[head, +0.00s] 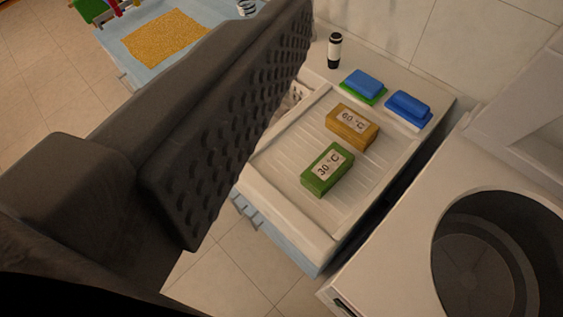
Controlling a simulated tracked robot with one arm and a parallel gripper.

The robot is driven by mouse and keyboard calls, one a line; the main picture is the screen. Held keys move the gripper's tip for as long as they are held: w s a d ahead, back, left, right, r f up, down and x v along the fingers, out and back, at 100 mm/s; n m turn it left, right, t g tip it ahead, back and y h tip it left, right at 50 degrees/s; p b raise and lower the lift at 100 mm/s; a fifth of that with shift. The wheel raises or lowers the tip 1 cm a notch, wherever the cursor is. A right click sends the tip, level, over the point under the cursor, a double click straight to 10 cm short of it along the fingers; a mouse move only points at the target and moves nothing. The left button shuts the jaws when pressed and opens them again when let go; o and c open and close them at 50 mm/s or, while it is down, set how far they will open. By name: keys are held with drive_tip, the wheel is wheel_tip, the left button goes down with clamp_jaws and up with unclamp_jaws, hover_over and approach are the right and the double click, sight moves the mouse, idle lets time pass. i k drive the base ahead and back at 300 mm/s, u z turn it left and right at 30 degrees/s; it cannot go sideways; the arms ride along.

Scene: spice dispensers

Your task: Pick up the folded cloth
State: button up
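My gripper (235,105) fills the left and middle of the view as a large dark finger with a studded pad. A second fingertip is not clearly visible, so the opening cannot be judged. No folded cloth can be identified for certain. A small pale, patterned thing (291,100) shows beside the pad at the counter's left edge, mostly hidden behind my gripper. A flat yellow-orange textured piece (166,38) lies on a light blue surface (122,58) at the upper left; whether it is cloth is unclear.
A ribbed white counter (283,153) holds a green "30 °C" block (325,180), an amber "60 °C" block (341,136), two blue-topped pieces (365,83) (407,106) and a black-and-white cylinder (334,50). A white machine with a round dark opening (490,255) stands lower right. Tiled floor shows lower middle.

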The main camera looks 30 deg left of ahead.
sight(319, 178)
drive_tip(key=z, duration=1.9)
drive_tip(key=k, duration=1.05)
drive_tip(key=u, duration=1.1)
drive_tip(key=i, duration=1)
